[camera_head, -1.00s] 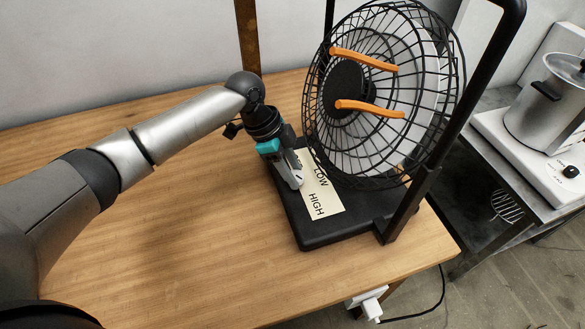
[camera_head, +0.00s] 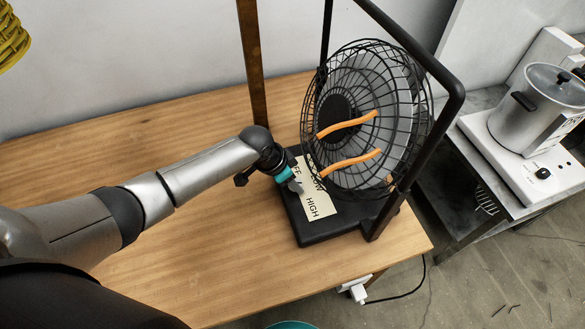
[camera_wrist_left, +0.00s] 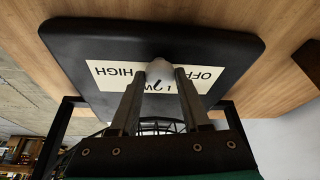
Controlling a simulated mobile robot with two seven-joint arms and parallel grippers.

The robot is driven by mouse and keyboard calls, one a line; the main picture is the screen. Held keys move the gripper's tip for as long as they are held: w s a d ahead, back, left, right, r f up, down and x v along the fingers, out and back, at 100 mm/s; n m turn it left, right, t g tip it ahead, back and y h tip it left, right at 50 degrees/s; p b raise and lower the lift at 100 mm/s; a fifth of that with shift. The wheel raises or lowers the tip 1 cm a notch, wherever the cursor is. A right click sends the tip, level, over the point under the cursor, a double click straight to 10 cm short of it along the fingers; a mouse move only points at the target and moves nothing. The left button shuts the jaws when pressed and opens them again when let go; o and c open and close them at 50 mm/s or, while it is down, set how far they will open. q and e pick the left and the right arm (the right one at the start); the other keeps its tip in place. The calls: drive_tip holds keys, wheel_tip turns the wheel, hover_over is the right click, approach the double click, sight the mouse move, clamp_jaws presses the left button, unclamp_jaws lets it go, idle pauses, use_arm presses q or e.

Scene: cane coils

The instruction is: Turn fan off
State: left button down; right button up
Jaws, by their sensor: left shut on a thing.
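The fan (camera_head: 350,120) has a black wire cage with two orange streamers on its front. It stands upright on a black base (camera_head: 318,232) on the wooden table. A cream label (camera_head: 318,204) on the base reads OFF, LOW and HIGH; it shows upside down in the left wrist view (camera_wrist_left: 120,76). A pale knob (camera_wrist_left: 160,70) sits at the label's middle, by LOW. My left gripper (camera_head: 295,184) is over the label and shut on the knob, with a finger on each side in the left wrist view (camera_wrist_left: 158,82). The knob's exact setting is unclear. My right gripper is not in view.
A black frame (camera_head: 455,110) rises around the fan. A metal pot (camera_head: 540,105) stands on a white appliance to the right. A plug (camera_head: 357,293) and cord hang at the table's front edge. The table (camera_head: 200,270) is clear at left and front.

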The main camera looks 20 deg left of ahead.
use_arm(q)
drive_tip(key=n+p, duration=0.1)
drive_tip(key=n+y+p, duration=0.1)
drive_tip(key=n+p, duration=0.1)
drive_tip(key=n+t+p, duration=0.1)
drive_tip(key=p, duration=0.1)
drive_tip(key=shift+s+d+r+n, duration=0.15)
drive_tip(key=shift+d+r+n, duration=0.05)
drive_tip(key=shift+d+n, duration=0.1)
drive_tip(key=shift+n+y+p, duration=0.5)
drive_tip(key=shift+n+p, duration=0.3)
drive_tip(key=shift+n, duration=0.2)
drive_tip(key=shift+d+f+n+y+p, duration=0.1)
drive_tip(key=shift+n+y+p, duration=0.3)
drive_tip(key=shift+n, duration=0.5)
drive_tip(key=shift+n+y, duration=0.3)
drive_tip(key=shift+n, duration=0.5)
drive_tip(key=shift+d+f+n+y, duration=0.1)
drive_tip(key=shift+n+y, duration=0.5)
drive_tip(key=shift+n, duration=0.9)
drive_tip(key=shift+c, duration=1.9)
unclamp_jaws()
